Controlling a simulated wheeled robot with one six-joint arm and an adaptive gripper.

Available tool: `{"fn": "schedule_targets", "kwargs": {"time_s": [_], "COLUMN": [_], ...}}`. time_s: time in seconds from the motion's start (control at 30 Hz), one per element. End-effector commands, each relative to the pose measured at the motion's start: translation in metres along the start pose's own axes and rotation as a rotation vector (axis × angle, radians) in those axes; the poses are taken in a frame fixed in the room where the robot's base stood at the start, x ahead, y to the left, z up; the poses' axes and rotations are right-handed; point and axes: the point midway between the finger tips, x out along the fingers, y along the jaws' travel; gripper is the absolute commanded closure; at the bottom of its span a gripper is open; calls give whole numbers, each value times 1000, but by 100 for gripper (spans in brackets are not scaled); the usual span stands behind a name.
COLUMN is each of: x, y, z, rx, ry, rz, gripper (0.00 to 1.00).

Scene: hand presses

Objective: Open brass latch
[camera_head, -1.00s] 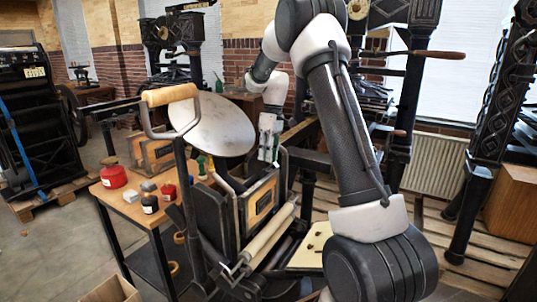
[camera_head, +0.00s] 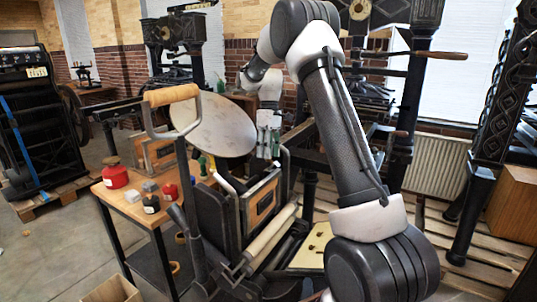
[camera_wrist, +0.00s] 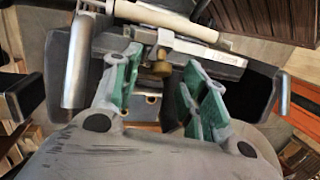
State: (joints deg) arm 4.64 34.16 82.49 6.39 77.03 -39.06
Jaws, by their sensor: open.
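A small brass piece (camera_wrist: 160,69), which looks like the latch, shows in the wrist view on the press beyond my fingers. It sits below a pale roller and metal bracket, and its exact shape is hard to make out. My gripper (camera_wrist: 158,92) is open, with green-padded fingers on either side of the view and nothing between them. The brass piece appears between the fingers in the picture, apart from them. In the head view my gripper (camera_head: 268,142) points down above the small press (camera_head: 225,215), right of its round disc. I cannot make out the latch there.
The press's large round disc (camera_head: 214,125) and wooden-handled lever (camera_head: 170,95) stand left of my gripper. A wooden table (camera_head: 130,205) with red and dark ink tins is further left. A tall press (camera_head: 410,100) stands behind my arm. Bare floor lies at the left.

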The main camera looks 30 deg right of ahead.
Motion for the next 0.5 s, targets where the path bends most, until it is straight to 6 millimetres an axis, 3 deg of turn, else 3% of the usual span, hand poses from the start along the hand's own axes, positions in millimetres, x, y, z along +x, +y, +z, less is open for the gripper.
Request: {"fn": "schedule_targets", "kwargs": {"time_s": [0.3,0.5], "x": [-69,-100], "y": [1,1], "z": [0,0], "rx": [0,0], "ry": [3,1], "rz": [3,1], "gripper": [56,56]}}
